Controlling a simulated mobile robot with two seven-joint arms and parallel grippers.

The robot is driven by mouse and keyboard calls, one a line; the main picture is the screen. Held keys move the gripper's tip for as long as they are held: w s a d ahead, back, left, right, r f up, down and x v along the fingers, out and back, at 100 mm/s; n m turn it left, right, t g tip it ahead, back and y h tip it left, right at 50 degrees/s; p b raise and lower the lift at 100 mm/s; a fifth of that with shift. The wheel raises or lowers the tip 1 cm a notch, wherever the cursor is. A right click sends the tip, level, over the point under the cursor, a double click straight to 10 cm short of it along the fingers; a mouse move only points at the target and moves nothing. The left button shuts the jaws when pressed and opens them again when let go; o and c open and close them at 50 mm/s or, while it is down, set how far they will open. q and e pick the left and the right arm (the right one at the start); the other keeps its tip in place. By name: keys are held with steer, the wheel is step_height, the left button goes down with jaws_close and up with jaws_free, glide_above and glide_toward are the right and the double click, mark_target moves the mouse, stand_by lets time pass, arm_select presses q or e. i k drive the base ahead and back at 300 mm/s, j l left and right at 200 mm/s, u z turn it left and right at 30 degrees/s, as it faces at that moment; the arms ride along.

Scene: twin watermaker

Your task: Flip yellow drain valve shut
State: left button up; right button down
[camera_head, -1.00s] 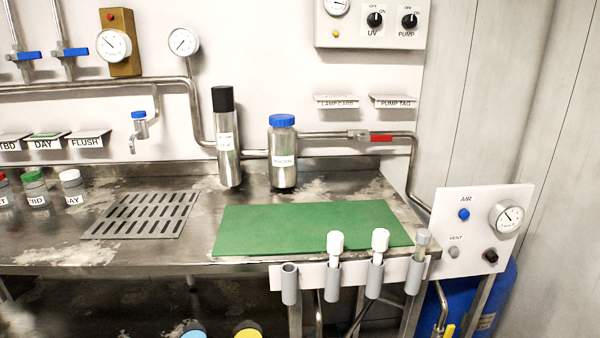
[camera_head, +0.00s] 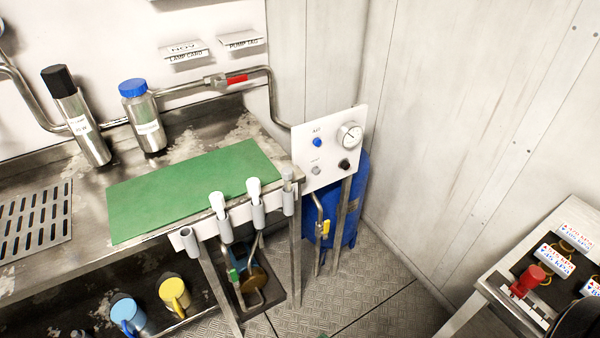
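A small yellow valve handle (camera_head: 326,229) shows on a thin metal pipe below the air panel, in front of the blue tank (camera_head: 350,210). It looks roughly upright, close along the pipe. It is too small to tell whether the valve is open or shut. Neither my left nor my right gripper is in view.
The air panel (camera_head: 332,146) with a gauge stands above the valve, beside the steel bench with its green mat (camera_head: 190,186). A table leg and a holder rack stand left of the valve. Bare floor (camera_head: 390,290) lies to the right, before a side table (camera_head: 500,290).

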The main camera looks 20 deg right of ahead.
mark_target(326, 222)
steer(key=z, duration=1)
